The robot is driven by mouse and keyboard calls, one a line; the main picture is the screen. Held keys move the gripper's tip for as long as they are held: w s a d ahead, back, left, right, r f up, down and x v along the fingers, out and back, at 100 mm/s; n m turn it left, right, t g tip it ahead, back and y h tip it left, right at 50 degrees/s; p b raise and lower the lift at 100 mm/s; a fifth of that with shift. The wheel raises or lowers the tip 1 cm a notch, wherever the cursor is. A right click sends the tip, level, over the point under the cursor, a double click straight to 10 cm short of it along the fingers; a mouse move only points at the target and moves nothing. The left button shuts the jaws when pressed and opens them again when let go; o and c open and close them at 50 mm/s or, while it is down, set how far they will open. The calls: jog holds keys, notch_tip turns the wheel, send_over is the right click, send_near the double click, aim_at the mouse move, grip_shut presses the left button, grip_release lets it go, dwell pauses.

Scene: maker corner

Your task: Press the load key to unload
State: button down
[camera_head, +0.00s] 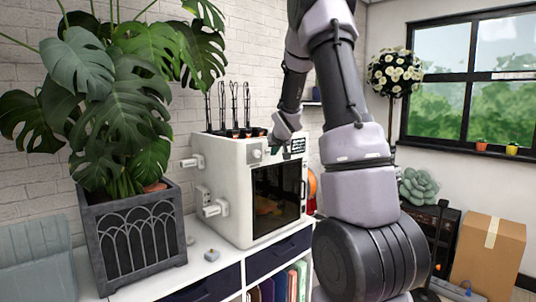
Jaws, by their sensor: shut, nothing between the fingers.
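A white boxy machine (222,190) stands on the white cabinet, with a dark glass door (276,196) on its front. My gripper (272,149) is at this top strip, between the knob and the display, shut and empty. The load key cannot be made out; my gripper covers part of the strip. Whether the fingertips touch the front is too small to tell.
A large leafy plant in a grey planter (133,238) stands left of the machine. Several dark holders with thin upright rods (234,105) are on the machine's top. The white cabinet (196,270) has dark drawers below. A cardboard box (488,252) is at the right.

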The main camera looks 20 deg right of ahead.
jog(key=shift+s, duration=0.1)
jog(key=s, duration=0.1)
jog(key=s+d, duration=0.1)
jog(key=s, duration=0.2)
jog(key=shift+s+d, duration=0.25)
jog(key=shift+d, duration=0.1)
dwell(0.7)
jog(key=s+a+r+m+g, duration=0.1)
jog(key=s+a+r, duration=0.35)
jog(key=s, duration=0.25)
jog(key=s+a+r+m, duration=0.1)
jog(key=s+a+r, duration=0.2)
jog(key=s+r, duration=0.3)
jog(key=s+a+g+y, duration=0.1)
jog(key=s+a, duration=0.4)
jog(key=s, duration=0.6)
jog(key=s+a+g+y, duration=0.1)
jog(key=s+a+y, duration=0.2)
jog(key=s+a, duration=0.3)
jog(key=s, duration=0.4)
jog(key=shift+s+r+g, duration=0.3)
jog(key=shift+s+r, duration=0.05)
jog(key=shift+s, duration=0.05)
